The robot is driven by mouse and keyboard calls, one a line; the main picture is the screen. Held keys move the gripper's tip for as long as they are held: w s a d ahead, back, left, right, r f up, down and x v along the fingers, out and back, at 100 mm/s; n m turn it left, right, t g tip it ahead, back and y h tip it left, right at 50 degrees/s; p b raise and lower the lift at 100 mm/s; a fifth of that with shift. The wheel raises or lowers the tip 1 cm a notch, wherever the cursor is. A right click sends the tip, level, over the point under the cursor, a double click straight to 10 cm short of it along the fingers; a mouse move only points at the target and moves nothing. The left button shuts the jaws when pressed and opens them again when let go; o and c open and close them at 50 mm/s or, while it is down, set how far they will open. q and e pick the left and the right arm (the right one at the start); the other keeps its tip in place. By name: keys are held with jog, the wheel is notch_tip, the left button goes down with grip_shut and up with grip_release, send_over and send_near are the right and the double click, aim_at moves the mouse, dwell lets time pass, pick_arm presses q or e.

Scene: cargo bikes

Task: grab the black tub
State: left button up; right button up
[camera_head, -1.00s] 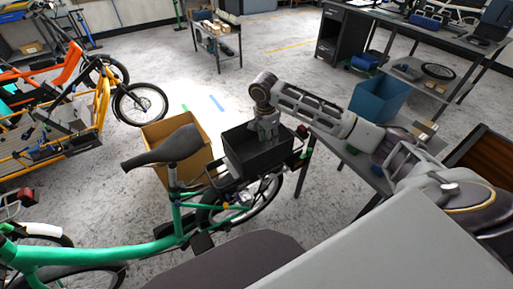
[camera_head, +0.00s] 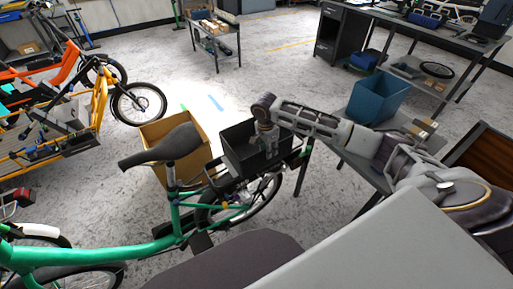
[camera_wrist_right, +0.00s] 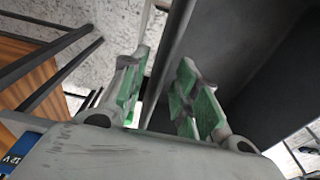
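The black tub (camera_head: 240,160) sits on the rear rack of the green bike in the head view. My right gripper (camera_head: 269,150) points down at the tub's near right wall. In the right wrist view, its green-padded fingers (camera_wrist_right: 163,65) stand apart, one on each side of the tub's wall (camera_wrist_right: 172,50), with some space still showing between them. The tub's dark inside (camera_wrist_right: 240,50) fills the upper right of that view. My left gripper is not in view.
A cardboard box (camera_head: 190,128) stands behind the green bike's saddle (camera_head: 165,147). A blue bin (camera_head: 378,98) stands on the grey table (camera_head: 362,165) to the right, beneath my right arm. An orange cargo bike (camera_head: 60,120) is at the left. Open floor lies behind.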

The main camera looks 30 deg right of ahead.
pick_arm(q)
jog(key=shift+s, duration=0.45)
pick_arm(e)
jog(key=shift+f, duration=0.2)
jog(key=shift+d+f, duration=0.1)
jog(key=shift+f, duration=0.3)
notch_tip(320, 180, down, 3)
jog(key=shift+s+d+r+b, duration=0.1)
jog(key=shift+r+b, duration=0.05)
jog(key=shift+b, duration=0.15)
jog(key=shift+d+f, duration=0.1)
jog(key=shift+f, duration=0.7)
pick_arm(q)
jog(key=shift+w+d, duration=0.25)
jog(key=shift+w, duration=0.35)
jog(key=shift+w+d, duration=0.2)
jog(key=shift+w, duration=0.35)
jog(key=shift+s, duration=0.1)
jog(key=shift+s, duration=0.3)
pick_arm(e)
jog(key=c, duration=0.6)
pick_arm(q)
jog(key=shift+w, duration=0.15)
pick_arm(e)
grip_shut()
